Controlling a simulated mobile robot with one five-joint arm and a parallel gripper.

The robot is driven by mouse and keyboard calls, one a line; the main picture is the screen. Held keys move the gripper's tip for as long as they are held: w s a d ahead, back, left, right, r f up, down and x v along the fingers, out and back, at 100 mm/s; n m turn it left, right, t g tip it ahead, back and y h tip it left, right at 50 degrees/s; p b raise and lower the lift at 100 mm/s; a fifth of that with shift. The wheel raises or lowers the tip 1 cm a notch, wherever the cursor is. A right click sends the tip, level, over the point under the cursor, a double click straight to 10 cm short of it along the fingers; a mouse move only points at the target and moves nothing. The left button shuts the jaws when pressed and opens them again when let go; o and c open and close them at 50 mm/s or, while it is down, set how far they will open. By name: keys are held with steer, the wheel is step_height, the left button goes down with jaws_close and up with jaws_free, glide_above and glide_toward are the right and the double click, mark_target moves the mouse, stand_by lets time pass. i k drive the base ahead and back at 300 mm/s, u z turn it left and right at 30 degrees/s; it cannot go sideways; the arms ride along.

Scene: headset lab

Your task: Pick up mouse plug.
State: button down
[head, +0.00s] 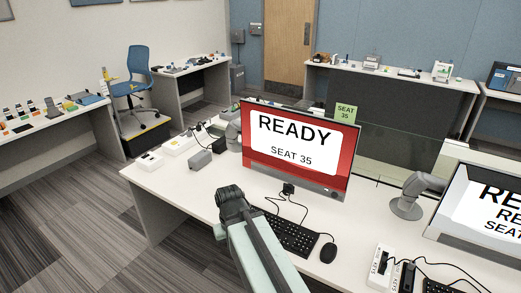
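A small black piece (288,188) with thin black cables sits at the bottom edge of the red monitor; it may hold the mouse plug, but it is too small to tell. A black mouse (328,253) lies on the white desk right of the keyboard, with a thin cable rising from its far end. My gripper (230,197) is dark and is above the desk, left of the keyboard and apart from the small black piece. Its fingers are too small and dark to show whether they are open or shut.
A monitor (300,146) reading "READY SEAT 35" stands behind the black keyboard (288,236), which my arm partly covers. White and grey boxes (199,160) and cables lie at the desk's left. A second monitor (485,214) and a white power strip (381,268) are at right.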

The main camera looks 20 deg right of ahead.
mark_target(411, 265)
steer(key=z, duration=2.1)
